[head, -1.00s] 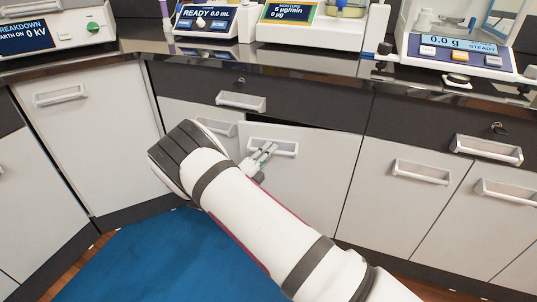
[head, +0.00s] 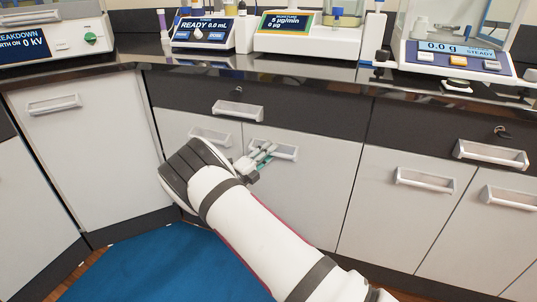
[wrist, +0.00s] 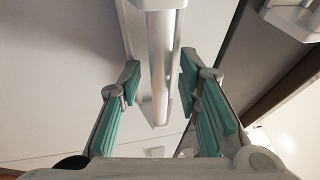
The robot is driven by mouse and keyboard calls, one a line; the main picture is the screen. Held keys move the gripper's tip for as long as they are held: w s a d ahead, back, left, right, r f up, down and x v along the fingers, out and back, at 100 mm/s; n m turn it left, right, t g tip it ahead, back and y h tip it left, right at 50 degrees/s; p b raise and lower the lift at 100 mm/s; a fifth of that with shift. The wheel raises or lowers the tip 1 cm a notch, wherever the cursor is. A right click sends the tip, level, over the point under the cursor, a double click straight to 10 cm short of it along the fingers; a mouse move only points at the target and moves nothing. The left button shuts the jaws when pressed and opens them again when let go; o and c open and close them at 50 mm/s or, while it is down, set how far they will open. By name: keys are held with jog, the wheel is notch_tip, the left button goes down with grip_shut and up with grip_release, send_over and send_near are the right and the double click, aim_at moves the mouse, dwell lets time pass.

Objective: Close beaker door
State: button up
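The light grey cabinet door (head: 305,205) under the middle drawer looks flush, or nearly so, with the doors beside it in the head view. Its silver bar handle (head: 287,152) is near the door's top edge. My gripper (head: 264,153) is at this handle. In the wrist view my gripper (wrist: 158,88) has its teal-padded fingers apart, one on each side of the handle bar (wrist: 159,60). A gap shows between the right finger and the bar; whether the left finger touches it I cannot tell. My arm hides the door's lower left part.
A dark drawer with a handle (head: 238,110) is just above the door. Closed neighbouring doors stand left (head: 75,150) and right (head: 395,215). The counter above carries lab instruments, including a balance (head: 458,58). A blue mat (head: 150,265) covers the floor.

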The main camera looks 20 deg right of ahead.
jog(key=v, duration=1.2)
